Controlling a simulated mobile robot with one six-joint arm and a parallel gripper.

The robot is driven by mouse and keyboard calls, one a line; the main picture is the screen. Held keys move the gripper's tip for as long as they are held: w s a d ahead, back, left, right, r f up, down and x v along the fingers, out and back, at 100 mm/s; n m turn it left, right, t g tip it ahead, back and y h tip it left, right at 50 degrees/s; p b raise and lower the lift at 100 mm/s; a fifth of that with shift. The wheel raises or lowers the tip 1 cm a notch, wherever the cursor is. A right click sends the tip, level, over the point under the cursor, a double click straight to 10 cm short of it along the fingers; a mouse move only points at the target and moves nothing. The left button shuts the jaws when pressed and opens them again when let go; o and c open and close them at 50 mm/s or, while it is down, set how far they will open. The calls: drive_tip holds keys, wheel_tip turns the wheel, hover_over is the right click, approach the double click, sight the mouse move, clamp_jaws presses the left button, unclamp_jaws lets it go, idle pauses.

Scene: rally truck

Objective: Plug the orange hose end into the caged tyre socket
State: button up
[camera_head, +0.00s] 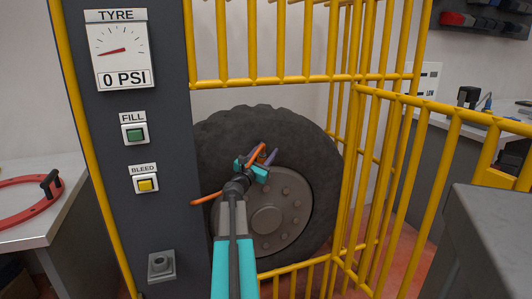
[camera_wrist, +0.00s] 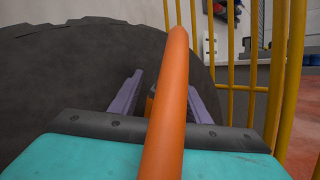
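The orange hose (camera_head: 207,198) comes out beside the dark panel and passes behind my arm. It rises over my gripper (camera_head: 262,158), and in the wrist view the hose (camera_wrist: 170,110) crosses in front of the gripper. The purple fingers (camera_wrist: 162,100) stand on either side of a small orange and brown piece, which looks like the hose end; the hose hides part of this grip. My gripper is in front of the big dark tyre (camera_head: 225,135), above its grey hub (camera_head: 268,220). The tyre also fills the left of the wrist view (camera_wrist: 60,70). I cannot make out the tyre socket.
Yellow cage bars (camera_head: 300,80) stand above and right of the tyre, with a barred panel (camera_head: 425,180) swung out. The dark panel (camera_head: 120,200) at left has a gauge (camera_head: 120,55) reading 0 PSI, two buttons and a grey block (camera_head: 161,265). A grey surface (camera_head: 490,240) is at right.

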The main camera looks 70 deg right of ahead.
drive_tip(key=shift+w+a, duration=0.1)
drive_tip(key=shift+w, duration=0.05)
idle(0.3)
drive_tip(key=shift+w+a+f, duration=0.1)
drive_tip(key=shift+a, duration=0.35)
drive_tip(key=v, duration=1.2)
drive_tip(key=shift+a, duration=0.35)
drive_tip(key=shift+f, duration=0.1)
drive_tip(key=shift+s, duration=0.3)
